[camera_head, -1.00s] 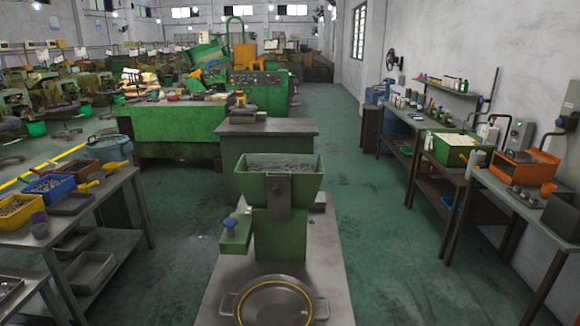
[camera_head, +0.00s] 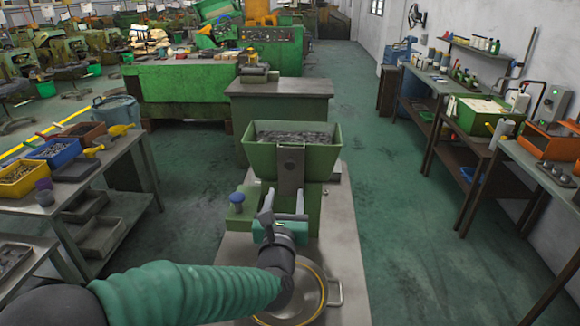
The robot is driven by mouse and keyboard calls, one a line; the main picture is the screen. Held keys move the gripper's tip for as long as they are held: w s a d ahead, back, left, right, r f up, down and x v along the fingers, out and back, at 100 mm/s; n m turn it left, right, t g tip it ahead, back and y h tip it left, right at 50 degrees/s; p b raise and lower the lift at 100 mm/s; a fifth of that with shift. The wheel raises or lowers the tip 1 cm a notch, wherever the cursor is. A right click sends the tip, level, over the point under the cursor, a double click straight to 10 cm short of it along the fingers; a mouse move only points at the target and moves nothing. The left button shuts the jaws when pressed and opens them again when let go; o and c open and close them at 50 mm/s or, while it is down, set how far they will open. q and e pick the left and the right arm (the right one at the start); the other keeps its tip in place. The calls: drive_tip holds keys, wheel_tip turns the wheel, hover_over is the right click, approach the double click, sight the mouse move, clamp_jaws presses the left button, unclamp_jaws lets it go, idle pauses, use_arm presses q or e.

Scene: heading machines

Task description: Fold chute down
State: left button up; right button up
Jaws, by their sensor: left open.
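A green hopper (camera_head: 262,158) filled with small dark metal pieces stands on a green machine body on the grey bench. A grey metal chute plate (camera_head: 291,172) stands upright against the hopper's front face. My left gripper (camera_head: 285,214) is just below and in front of the plate, its two light fingers spread apart and pointing at the machine body. I cannot tell whether it touches anything. My left arm, in a green ribbed sleeve, comes in from the lower left over a round pan (camera_head: 316,293), hiding part of it. My right gripper does not show.
A blue knob (camera_head: 237,198) on a green block sits left of the machine body. A table with yellow (camera_head: 19,179) and blue bins stands at left. Workbenches line the right wall. The green floor between is clear.

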sight(290, 165)
use_arm(q)
drive_tip(key=w+p, duration=0.2)
drive_tip(key=w, duration=1)
drive_tip(key=shift+w+a+f+p, duration=0.1)
drive_tip(key=shift+w+p, duration=0.3)
drive_tip(key=shift+w, duration=0.6)
drive_tip(key=shift+c, duration=0.3)
clamp_jaws()
